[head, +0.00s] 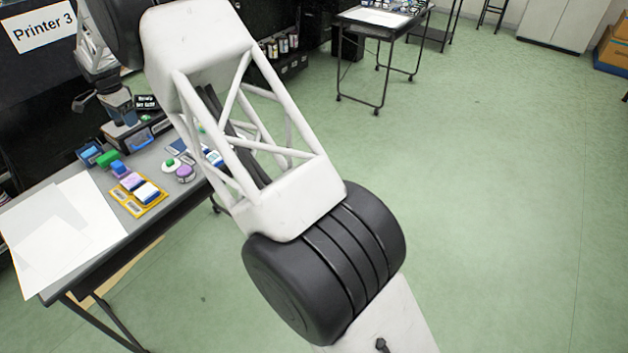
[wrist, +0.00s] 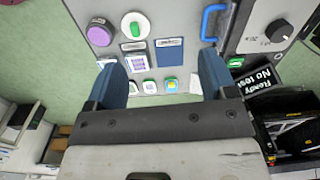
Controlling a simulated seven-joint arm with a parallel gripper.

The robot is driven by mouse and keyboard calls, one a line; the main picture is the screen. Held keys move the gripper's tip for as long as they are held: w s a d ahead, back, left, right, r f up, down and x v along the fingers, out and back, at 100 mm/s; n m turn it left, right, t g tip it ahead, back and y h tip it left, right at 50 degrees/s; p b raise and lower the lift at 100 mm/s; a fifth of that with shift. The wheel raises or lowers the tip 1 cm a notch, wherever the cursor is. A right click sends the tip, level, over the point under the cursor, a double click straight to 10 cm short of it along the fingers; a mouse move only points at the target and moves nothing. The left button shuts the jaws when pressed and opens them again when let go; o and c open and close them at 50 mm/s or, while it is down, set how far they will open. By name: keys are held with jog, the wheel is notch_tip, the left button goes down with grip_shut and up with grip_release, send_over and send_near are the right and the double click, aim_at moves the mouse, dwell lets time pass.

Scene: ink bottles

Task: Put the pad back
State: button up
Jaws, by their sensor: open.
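My gripper (wrist: 160,65) is open, with its two blue fingers wide apart over the table and nothing visible between them in its grip. In the head view my gripper (head: 120,110) hangs over the far side of the left table. Several pad-like items show, and I cannot tell which is the pad. In the wrist view a flat dark blue rectangle (wrist: 170,52) lies between the fingers, beside a small card with a purple grid (wrist: 135,65). A purple round item (wrist: 100,32) and a white round item with a green top (wrist: 135,25) lie beyond the left finger.
In the head view a yellow tray (head: 152,207) holds purple and blue-white blocks. White sheets (head: 60,235) cover the near table end. A box with a blue handle (wrist: 212,22) stands close by the right finger. Small coloured items (wrist: 170,85) line the table edge.

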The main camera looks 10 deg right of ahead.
jog(key=s+d+r+n, duration=0.1)
jog(key=s+d+r, duration=0.2)
jog(key=d+r, duration=0.6)
jog(key=s+d+r+n, duration=0.1)
jog(key=s+d+r, duration=0.35)
jog(key=d, duration=0.95)
jog(key=s+d+r+n, duration=0.1)
jog(key=s+d+r, duration=0.2)
jog(key=s+d, duration=0.15)
jog(key=s+d+r+t, duration=0.1)
jog(key=s+d+r, duration=0.15)
jog(key=d, duration=0.35)
jog(key=s+d+r+n, duration=0.1)
jog(key=s+d+r, duration=0.1)
jog(key=s+d, duration=0.3)
jog(key=s+d+n, duration=0.2)
jog(key=s+d, duration=1.3)
jog(key=s, duration=0.1)
jog(key=s+d+f, duration=0.2)
jog(key=s+d, duration=0.1)
jog(key=s, duration=0.3)
jog(key=s+d+f+n+t, duration=0.1)
jog(key=s+d+f, duration=0.1)
jog(key=s, duration=0.5)
jog(key=s+d+f, duration=0.2)
jog(key=s+d, duration=0.1)
jog(key=s, duration=0.4)
jog(key=shift+s+d+n, duration=0.15)
jog(key=shift+d+n, duration=0.15)
jog(key=shift+n, duration=0.1)
